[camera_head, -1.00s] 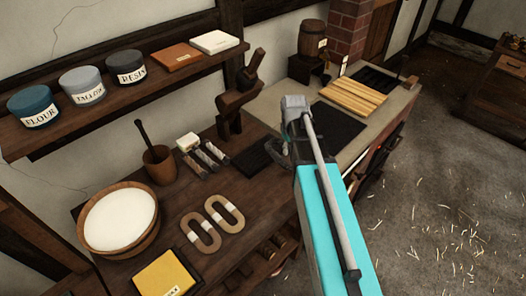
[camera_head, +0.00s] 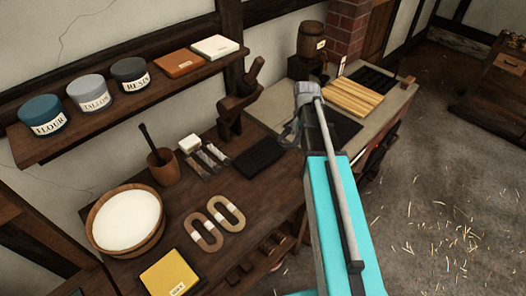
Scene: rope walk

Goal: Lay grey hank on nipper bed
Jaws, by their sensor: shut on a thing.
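My gripper (camera_head: 290,132) is at the end of my turquoise and grey arm, above the bench near the grey worktop. It is small and partly covered by my arm. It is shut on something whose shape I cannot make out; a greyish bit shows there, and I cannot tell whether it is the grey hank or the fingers. No other grey hank shows clearly. A flat black plate (camera_head: 342,127) lies on the worktop, partly behind my arm. A dark ribbed pad (camera_head: 260,157) lies on the wooden bench, left of my gripper. I cannot tell which is the nipper bed.
Two tan hanks (camera_head: 203,233) with white bands lie on the bench. Left are a bowl of white stuff (camera_head: 125,220), a mortar (camera_head: 162,168) and a yellow block (camera_head: 170,275). Pale slats (camera_head: 352,97) lie beyond the black plate. A wooden stand (camera_head: 236,115) rises behind the bench.

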